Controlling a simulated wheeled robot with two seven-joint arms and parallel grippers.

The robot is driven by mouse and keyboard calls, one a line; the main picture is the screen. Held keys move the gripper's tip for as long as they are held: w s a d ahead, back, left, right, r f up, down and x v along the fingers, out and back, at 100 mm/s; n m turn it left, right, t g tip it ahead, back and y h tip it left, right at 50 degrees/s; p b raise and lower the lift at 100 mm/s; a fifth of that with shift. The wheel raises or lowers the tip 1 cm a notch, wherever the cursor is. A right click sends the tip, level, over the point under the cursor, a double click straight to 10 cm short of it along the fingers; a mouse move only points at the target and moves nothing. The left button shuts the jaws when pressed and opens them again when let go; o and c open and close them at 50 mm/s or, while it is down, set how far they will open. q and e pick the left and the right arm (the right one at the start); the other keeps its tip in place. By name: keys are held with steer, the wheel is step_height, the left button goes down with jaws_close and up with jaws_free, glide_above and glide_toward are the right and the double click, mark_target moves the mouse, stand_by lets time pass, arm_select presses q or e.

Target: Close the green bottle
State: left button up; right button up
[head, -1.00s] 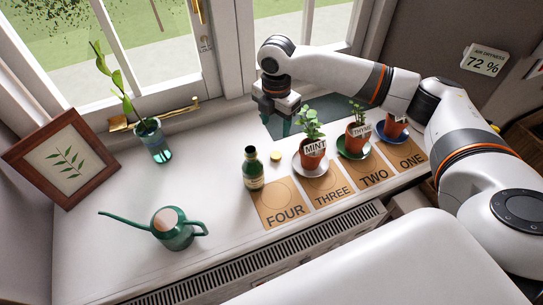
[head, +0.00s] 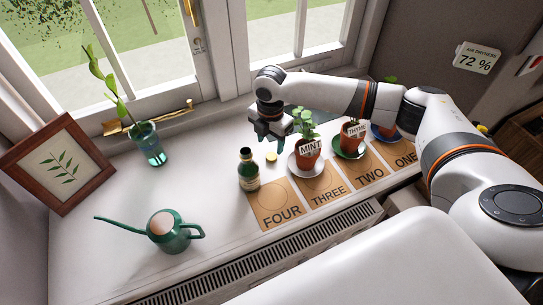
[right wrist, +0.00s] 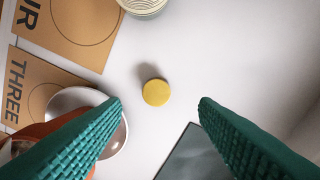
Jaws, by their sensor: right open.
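The green bottle (head: 249,172) stands upright on the white sill left of the card marked FOUR, with no yellow cap on its dark neck. A round yellow cap (head: 271,157) lies flat on the sill to its right. In the right wrist view the cap (right wrist: 155,92) is between and beyond the green fingertips, and part of the bottle's pale lower side (right wrist: 143,6) shows at the top edge. My right gripper (head: 271,140) is open and empty, above and just behind the cap. My left gripper is not in view.
The mint pot (head: 309,150) on its saucer stands close right of the gripper; thyme (head: 352,135) and another pot stand beyond. A watering can (head: 172,232), a glass with a sprig (head: 150,145) and a picture frame (head: 60,163) are left. The sill between is clear.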

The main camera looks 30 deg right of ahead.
mark_target(272, 156)
steer(key=f, duration=0.5)
steer(key=shift+s+d+f, duration=0.1)
steer(key=shift+s, duration=0.1)
steer(key=shift+c, duration=0.5)
steer(key=c, duration=0.9)
